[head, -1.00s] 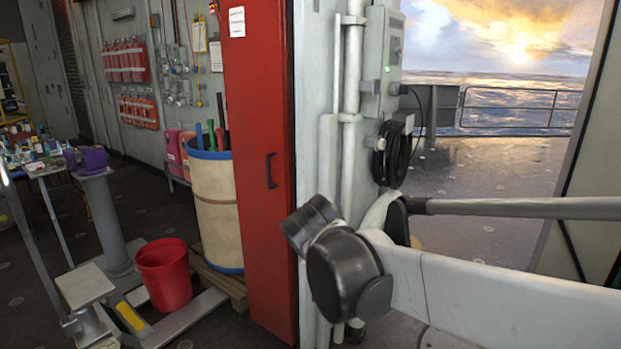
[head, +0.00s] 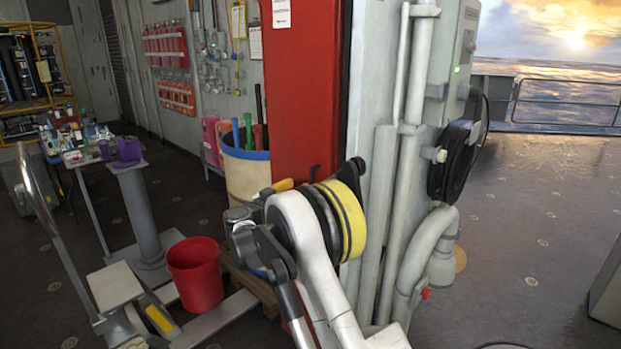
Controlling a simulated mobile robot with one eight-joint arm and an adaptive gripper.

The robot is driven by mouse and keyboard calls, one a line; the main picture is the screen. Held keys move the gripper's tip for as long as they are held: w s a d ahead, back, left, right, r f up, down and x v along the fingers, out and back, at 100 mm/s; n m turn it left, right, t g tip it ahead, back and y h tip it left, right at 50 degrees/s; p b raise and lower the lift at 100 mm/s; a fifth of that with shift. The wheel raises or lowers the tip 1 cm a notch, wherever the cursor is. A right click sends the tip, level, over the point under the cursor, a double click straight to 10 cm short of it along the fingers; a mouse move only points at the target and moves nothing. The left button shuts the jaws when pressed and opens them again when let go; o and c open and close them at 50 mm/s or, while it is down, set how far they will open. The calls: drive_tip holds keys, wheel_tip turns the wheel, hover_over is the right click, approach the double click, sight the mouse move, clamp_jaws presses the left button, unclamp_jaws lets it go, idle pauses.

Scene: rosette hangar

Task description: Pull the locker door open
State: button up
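The red locker door (head: 308,100) stands upright left of a pale pipe-lined wall, with a white label near its top. It looks shut, but its lower part is hidden behind my arm. My arm's white link and yellow-banded joint fill the lower middle of the head view, in front of the door. Grey metal parts at the arm's end show left of the joint, but I cannot make out fingertips. Whether anything touches the handle is hidden.
A barrel (head: 245,178) of tools stands left of the door, with a red bucket (head: 195,275) in front. A purple item (head: 122,150) sits on a grey post. Pipes (head: 428,250) and a black hose coil (head: 453,160) are at right. Open deck lies beyond.

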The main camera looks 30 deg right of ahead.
sight(311, 177)
drive_tip(key=b+x, duration=0.2)
drive_tip(key=x, duration=0.7)
drive_tip(key=shift+w, duration=0.1)
clamp_jaws()
